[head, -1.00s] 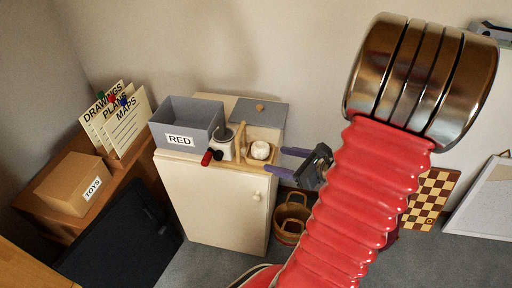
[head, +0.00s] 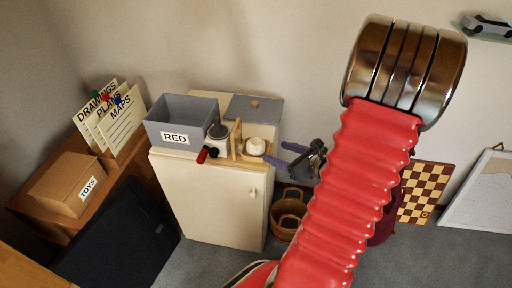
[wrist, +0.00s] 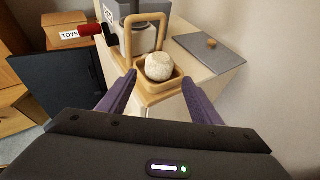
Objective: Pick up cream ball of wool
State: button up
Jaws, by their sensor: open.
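The cream ball of wool (head: 256,146) sits in a small wooden tray (head: 268,160) with an upright handle, on top of a cream cabinet. In the wrist view the ball (wrist: 159,67) rests inside the tray, whose rim (wrist: 160,95) shows around it. My gripper (head: 283,155) is open, with its purple fingers pointing left towards the ball from the right. In the wrist view the fingers of my gripper (wrist: 158,80) stand apart at the near side of the tray, with the ball beyond and between them. Nothing is held.
A grey bin marked RED (head: 180,122) and a grey and white grinder with a red-knobbed handle (head: 216,138) stand left of the tray. A grey lid (head: 255,108) lies behind. The cream cabinet (head: 208,200) stands above the floor; a basket (head: 288,212) is beside it.

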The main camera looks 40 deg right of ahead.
aim_at(261, 146)
jog(key=shift+x, duration=2.4)
jog(key=shift+w, duration=0.1)
jog(key=shift+x, duration=2.5)
jog(key=c, duration=0.8)
